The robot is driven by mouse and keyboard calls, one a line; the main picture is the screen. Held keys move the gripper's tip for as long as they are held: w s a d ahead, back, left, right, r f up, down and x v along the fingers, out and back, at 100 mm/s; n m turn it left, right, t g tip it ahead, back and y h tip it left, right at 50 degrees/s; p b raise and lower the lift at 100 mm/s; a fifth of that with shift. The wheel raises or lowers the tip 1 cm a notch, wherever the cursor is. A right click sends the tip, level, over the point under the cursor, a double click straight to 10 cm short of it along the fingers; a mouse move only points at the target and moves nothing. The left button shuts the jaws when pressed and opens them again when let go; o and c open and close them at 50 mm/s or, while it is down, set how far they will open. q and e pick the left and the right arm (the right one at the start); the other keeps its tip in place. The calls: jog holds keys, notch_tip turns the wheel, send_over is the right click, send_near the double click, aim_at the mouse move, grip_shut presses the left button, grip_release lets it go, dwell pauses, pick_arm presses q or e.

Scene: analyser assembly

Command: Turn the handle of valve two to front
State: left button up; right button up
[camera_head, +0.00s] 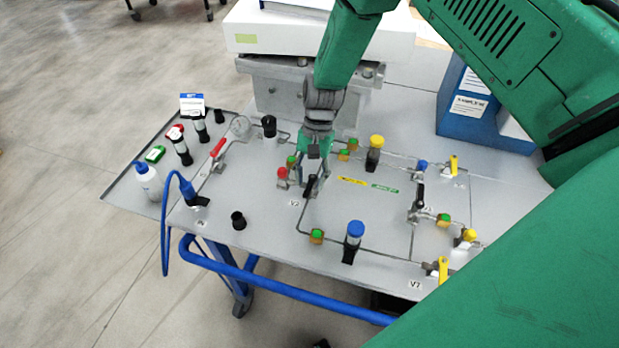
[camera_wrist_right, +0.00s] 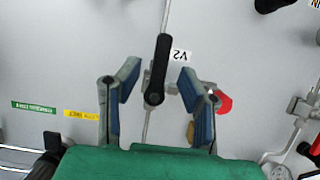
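The black handle of valve two (camera_head: 311,187) is on the grey panel beside the V2 label (camera_head: 294,203). In the right wrist view the handle (camera_wrist_right: 159,65) runs upward from its pivot, roughly along the thin pipe, next to the upside-down V2 label (camera_wrist_right: 181,56). My right gripper (camera_head: 314,177) is over the valve, pointing down. In the wrist view its blue-padded fingers (camera_wrist_right: 159,82) are apart, one on each side of the handle, with a visible gap to it on both sides. My left gripper is not in view.
A red knob (camera_head: 282,173) is close beside the right gripper. Yellow-handled valves (camera_head: 443,270) line the right side. My green arm covers the lower right.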

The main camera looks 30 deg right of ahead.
jog(key=v, duration=1.1)
jog(key=shift+d+r, duration=0.15)
jog(key=shift+r, duration=0.2)
jog(key=shift+w, duration=0.1)
